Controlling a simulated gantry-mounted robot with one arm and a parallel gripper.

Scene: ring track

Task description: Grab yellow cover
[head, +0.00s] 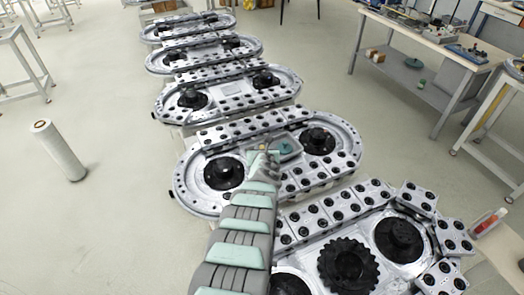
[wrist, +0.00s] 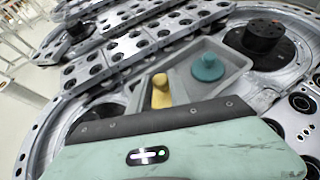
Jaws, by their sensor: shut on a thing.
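The yellow cover (wrist: 161,92), a small piece with a knob-like top, stands at the left end of a grey tray in the wrist view, right against the dark front edge of my gripper. Its lower part is hidden by my gripper. In the head view my gripper (head: 264,154) reaches over the tray from below, shut on the yellow cover. The fingertips themselves are mostly hidden. A teal cover (wrist: 207,68) with a round knob stands in the same tray, to the right of the yellow one; it also shows in the head view (head: 286,147).
The grey tray (wrist: 236,62) sits inside an oval metal ring track (head: 188,190) between two black hubs (head: 223,173) (head: 318,141). Perforated rail blocks (wrist: 125,52) border it. More tracks stand behind, and a workbench (head: 425,38) is at the right.

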